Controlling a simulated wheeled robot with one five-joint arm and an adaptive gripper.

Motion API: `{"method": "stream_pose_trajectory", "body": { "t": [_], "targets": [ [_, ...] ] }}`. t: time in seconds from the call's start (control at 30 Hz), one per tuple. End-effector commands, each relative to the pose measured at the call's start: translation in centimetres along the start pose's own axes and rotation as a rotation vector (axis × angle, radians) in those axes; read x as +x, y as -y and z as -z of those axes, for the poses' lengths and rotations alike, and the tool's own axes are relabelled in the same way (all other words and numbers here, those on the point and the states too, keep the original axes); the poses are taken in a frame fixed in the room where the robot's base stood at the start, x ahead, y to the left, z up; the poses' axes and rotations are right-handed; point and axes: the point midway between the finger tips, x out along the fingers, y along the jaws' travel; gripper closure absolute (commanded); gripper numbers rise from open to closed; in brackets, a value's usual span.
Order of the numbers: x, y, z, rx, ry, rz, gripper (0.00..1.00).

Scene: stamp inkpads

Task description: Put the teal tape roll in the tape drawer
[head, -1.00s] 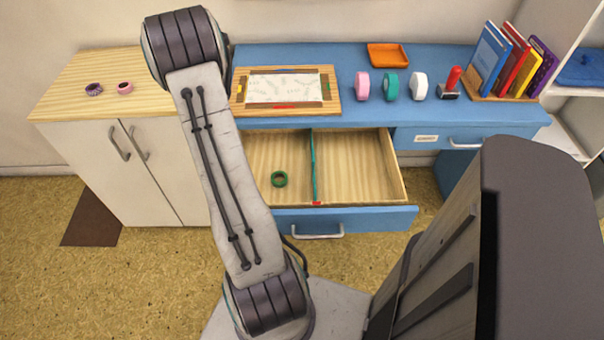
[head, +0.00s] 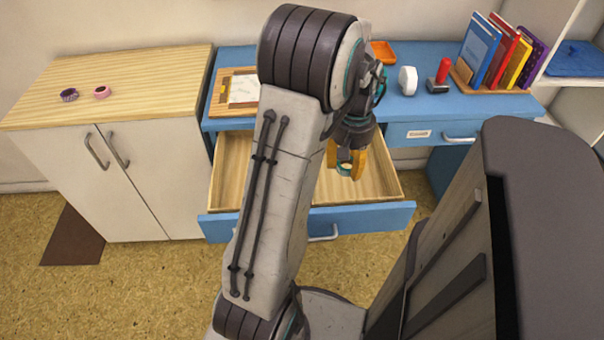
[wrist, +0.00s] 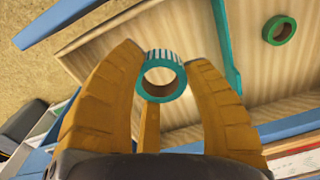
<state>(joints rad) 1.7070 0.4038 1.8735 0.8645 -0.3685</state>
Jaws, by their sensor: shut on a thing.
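My gripper (head: 345,170) is shut on the teal tape roll (head: 344,168), which has white stripes on its rim. In the wrist view the roll (wrist: 151,88) sits between the orange fingers (wrist: 165,100). It is held above the open blue drawer (head: 370,218), over the right compartment (head: 384,178). The wrist view shows the teal divider (wrist: 226,45), with a plain green roll (wrist: 279,30) in the other compartment. In the head view my arm hides the divider, that green roll and part of the drawer.
On the blue desk stand a white roll (head: 407,80), a red-handled stamp (head: 440,75), an orange tray (head: 383,51) and books (head: 495,52). A framed board (head: 238,90) is partly hidden. Two small rolls (head: 102,92) lie on the cabinet (head: 140,70) at left.

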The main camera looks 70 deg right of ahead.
Motion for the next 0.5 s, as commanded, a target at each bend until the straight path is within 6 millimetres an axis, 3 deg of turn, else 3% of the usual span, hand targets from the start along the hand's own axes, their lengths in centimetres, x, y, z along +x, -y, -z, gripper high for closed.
{"method": "stream_pose_trajectory", "body": {
  "t": [0.5],
  "targets": [
    [1.3,1.5,-4.0,-0.808,0.0,0.0,0.71]
  ]
}}
